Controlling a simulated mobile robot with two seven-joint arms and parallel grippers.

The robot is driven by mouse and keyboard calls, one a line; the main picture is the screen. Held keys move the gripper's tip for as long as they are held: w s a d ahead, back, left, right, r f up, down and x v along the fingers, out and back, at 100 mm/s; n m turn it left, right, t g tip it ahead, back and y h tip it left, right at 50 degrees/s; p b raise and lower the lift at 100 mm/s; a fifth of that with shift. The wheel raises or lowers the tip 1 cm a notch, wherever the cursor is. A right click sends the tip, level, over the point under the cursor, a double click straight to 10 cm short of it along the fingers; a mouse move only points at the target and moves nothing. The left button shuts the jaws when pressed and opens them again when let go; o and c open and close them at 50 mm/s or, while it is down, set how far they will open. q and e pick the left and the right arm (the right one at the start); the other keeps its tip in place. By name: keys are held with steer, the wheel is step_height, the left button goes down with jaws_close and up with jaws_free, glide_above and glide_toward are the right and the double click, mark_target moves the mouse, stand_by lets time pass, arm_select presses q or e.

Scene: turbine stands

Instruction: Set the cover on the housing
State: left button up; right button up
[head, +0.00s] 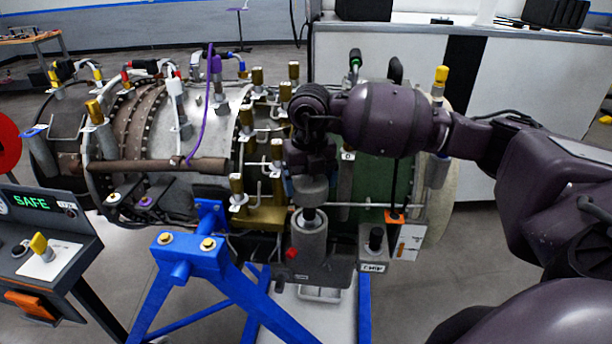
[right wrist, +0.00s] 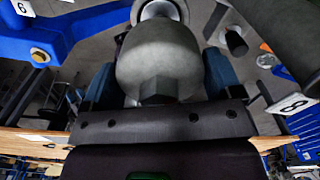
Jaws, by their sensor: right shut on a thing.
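The cover, a grey rounded cap (head: 309,191), is held in my right gripper (head: 307,178). In the right wrist view the cover (right wrist: 160,60) sits between my two blue fingers, which press on its sides. The housing, a grey upright cylinder (head: 309,245) with a red knob, is directly below the cover in the head view. A dark narrow part (head: 309,215) shows between the cover and the housing's top. The pale rim of the housing (right wrist: 160,9) shows past the cover in the wrist view. I cannot tell whether the cover touches anything below. My left gripper is out of view.
The turbine (head: 190,120), with several yellow-capped fittings and cables, stands behind. A blue stand (head: 190,258) is at the front left. A console reading SAFE (head: 42,204) is at far left.

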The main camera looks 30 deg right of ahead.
steer(key=shift+f, duration=0.65)
steer(key=shift+f+b, duration=0.5)
steer(key=shift+f, duration=0.25)
steer(key=shift+f+b, duration=0.75)
steer(key=shift+f, duration=0.15)
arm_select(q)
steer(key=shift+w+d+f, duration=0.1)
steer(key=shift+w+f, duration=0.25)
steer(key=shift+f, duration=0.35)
arm_select(e)
steer(key=shift+f, duration=0.1)
arm_select(q)
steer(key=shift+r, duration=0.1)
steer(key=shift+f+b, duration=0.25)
steer(key=shift+b, duration=0.05)
arm_select(e)
steer(key=shift+f, duration=0.1)
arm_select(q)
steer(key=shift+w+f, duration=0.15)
arm_select(e)
steer(key=shift+f, duration=0.2)
arm_select(q)
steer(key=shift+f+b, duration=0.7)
steer(key=shift+b, duration=0.15)
arm_select(e)
steer(key=shift+f, duration=0.55)
